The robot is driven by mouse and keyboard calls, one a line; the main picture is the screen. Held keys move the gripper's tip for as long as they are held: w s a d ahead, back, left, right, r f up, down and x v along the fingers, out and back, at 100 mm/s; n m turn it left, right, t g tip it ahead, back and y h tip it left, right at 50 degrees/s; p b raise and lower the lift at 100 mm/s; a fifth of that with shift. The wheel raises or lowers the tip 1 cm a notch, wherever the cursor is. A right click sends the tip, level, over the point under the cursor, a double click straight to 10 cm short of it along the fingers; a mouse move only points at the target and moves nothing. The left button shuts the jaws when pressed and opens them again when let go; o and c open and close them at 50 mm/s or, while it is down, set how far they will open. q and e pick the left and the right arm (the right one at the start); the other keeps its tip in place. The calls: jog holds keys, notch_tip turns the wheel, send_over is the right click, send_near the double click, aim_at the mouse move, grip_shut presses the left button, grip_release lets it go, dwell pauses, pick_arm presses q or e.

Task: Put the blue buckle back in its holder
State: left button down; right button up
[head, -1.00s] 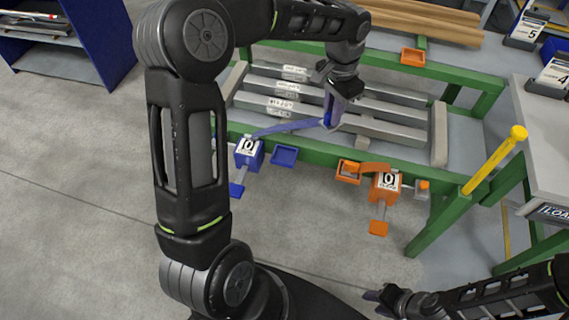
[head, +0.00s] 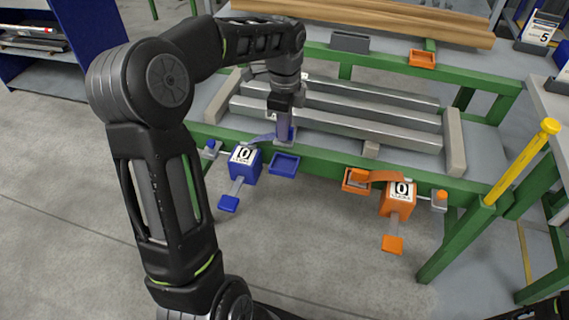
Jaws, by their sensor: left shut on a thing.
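My left gripper (head: 284,138) points down at the green front rail and is shut on the blue buckle (head: 292,133), which the fingers mostly hide. A short blue strap (head: 262,138) runs from the buckle to the blue box (head: 245,164) marked 0. The blue holder (head: 284,164), a small open tray on the rail right of that box, looks empty. The gripper and buckle are just above and behind the tray's back edge, apart from it as far as I can see. My right gripper is out of view.
An orange box (head: 398,199) with its strap and orange tray (head: 357,180) hangs on the rail to the right. Grey metal bars (head: 345,120) lie on the table behind the gripper. A yellow post (head: 522,160) stands at the right.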

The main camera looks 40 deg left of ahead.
pick_arm(q)
jog(key=shift+f+b, duration=0.3)
jog(key=shift+f, duration=2.05)
jog(key=shift+f+b, duration=0.4)
jog(key=shift+f, duration=2.1)
jog(key=shift+f, duration=0.2)
jog(key=c, duration=1.4)
grip_release()
jog(key=shift+r, duration=0.15)
notch_tip(320, 180, up, 12)
jog(key=shift+r+p, duration=0.1)
jog(key=shift+p, duration=0.8)
